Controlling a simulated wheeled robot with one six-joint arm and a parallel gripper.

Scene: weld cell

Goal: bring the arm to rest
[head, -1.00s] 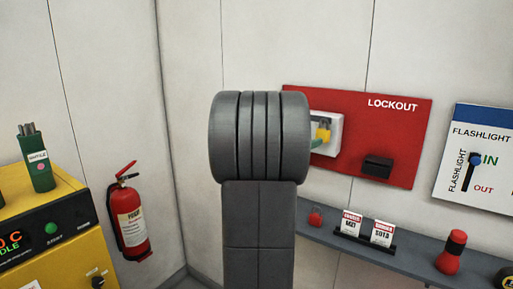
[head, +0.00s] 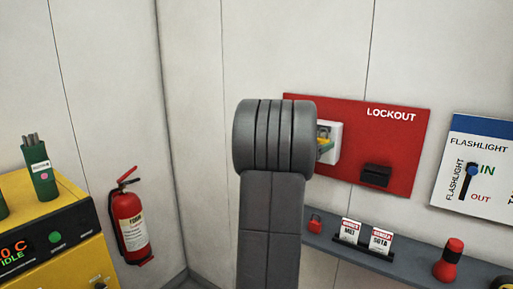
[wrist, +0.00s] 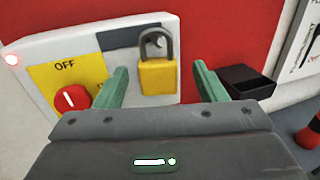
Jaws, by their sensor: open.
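My gripper (wrist: 160,78) is open in the wrist view, its two green fingers apart and pointing at the lockout box. Between the fingertips, a yellow padlock (wrist: 158,77) with a dark shackle hangs upright at the white switch box (wrist: 28,52). I cannot tell whether the fingers touch it. The box carries a red knob (wrist: 71,98) beside the word OFF on a yellow plate. In the head view, my grey arm hides most of my gripper; a green finger shows at the arm's right edge, in front of the box (head: 335,140).
The box is on a red LOCKOUT board (head: 350,175) with a black holder (head: 376,176). Below, a grey shelf (head: 410,266) holds a red padlock (head: 315,223), two tags and a red flashlight (head: 448,260). At left are a fire extinguisher (head: 131,225) and a yellow machine (head: 62,262).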

